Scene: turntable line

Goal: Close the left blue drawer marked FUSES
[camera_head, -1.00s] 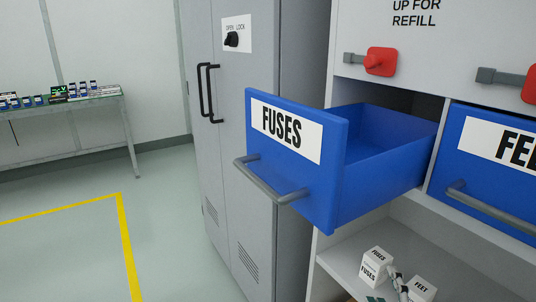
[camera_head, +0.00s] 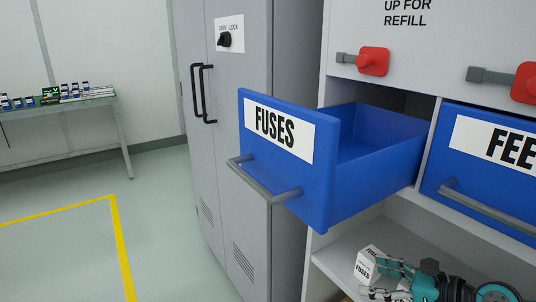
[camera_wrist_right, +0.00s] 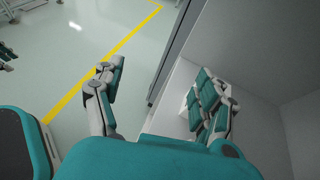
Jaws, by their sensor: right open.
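The left blue drawer (camera_head: 385,150) marked FUSES is pulled far out of the cabinet. Its front panel (camera_head: 318,170) carries a white FUSES label and a grey bar handle (camera_head: 262,185). My right gripper (camera_head: 374,278) is at the lower right of the head view, below the drawer and in front of the lower shelf. It is open, apart from the handle. Its two spread fingers also show in the right wrist view (camera_wrist_right: 157,85), with nothing held between them. My left gripper is not in the head view.
A second blue drawer (camera_head: 490,170) to the right is shut. Red latches (camera_head: 373,61) sit above. A white FUSES box (camera_head: 366,264) stands on the lower shelf (camera_head: 345,247), partly behind my right gripper. A grey locker (camera_head: 235,130) stands left; the floor before it is clear.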

